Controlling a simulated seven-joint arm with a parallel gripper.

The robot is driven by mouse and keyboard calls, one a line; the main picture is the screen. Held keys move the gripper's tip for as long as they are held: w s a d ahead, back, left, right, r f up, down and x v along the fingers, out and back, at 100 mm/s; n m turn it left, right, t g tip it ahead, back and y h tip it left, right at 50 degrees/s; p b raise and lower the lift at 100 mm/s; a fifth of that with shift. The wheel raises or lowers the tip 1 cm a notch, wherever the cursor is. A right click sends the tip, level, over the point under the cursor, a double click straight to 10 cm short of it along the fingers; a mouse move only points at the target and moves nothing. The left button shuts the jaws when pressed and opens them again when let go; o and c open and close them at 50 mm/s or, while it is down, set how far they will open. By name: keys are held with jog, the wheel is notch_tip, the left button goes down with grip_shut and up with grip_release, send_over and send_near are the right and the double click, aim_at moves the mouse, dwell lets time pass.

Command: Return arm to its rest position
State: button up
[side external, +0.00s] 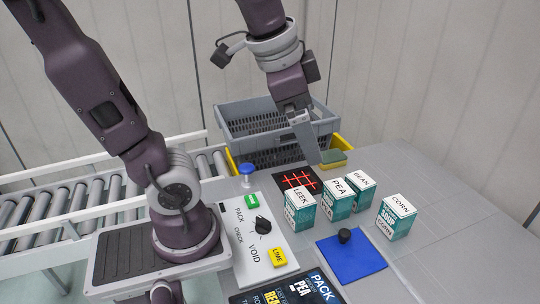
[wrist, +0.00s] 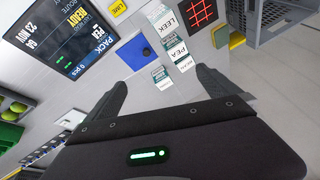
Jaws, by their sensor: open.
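My gripper (side external: 312,148) hangs above the far part of the grey table in the side view, pointing down near a green and yellow sponge (side external: 333,158). In the wrist view my gripper (wrist: 162,78) shows two dark fingers spread apart, with nothing held between them. Its fingers are apart from the cartons seen beyond them. The cartons stand upright on the table: LEEK (side external: 300,210), PEA (side external: 337,200), BEAN (side external: 361,190) and CORN (side external: 396,218).
A roller conveyor (side external: 60,215) runs left.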

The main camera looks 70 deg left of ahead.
jog(key=s+d+f+n, duration=0.3)
jog(key=s, duration=0.5)
jog(key=shift+n+t+h, duration=0.3)
jog(key=shift+t+h, duration=0.1)
